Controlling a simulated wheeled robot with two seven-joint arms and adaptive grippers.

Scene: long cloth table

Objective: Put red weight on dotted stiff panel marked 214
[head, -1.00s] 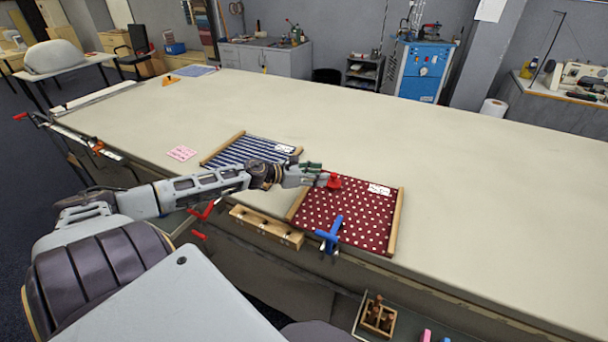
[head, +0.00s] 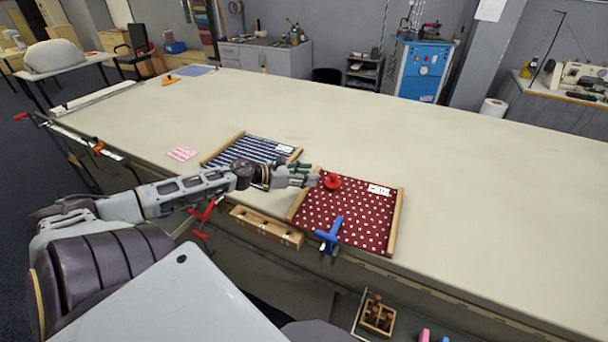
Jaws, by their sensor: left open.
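The red weight (head: 332,182) rests on the upper left part of the dark red panel with white dots (head: 350,208). That panel has wooden side bars and a white label (head: 379,190) too small to read clearly. My left gripper (head: 314,177) is open just left of the red weight, apart from it or nearly so; the exact gap is hard to tell. The left forearm reaches across the near part of the blue striped panel (head: 262,148). My right gripper is not in view.
A blue clamp (head: 330,234) grips the table edge at the dotted panel's near side. A wooden rack (head: 266,226) and red clamps (head: 205,212) are at the near edge. A pink card (head: 182,153) lies left of the striped panel. The cloth table (head: 470,170) is clear to the right.

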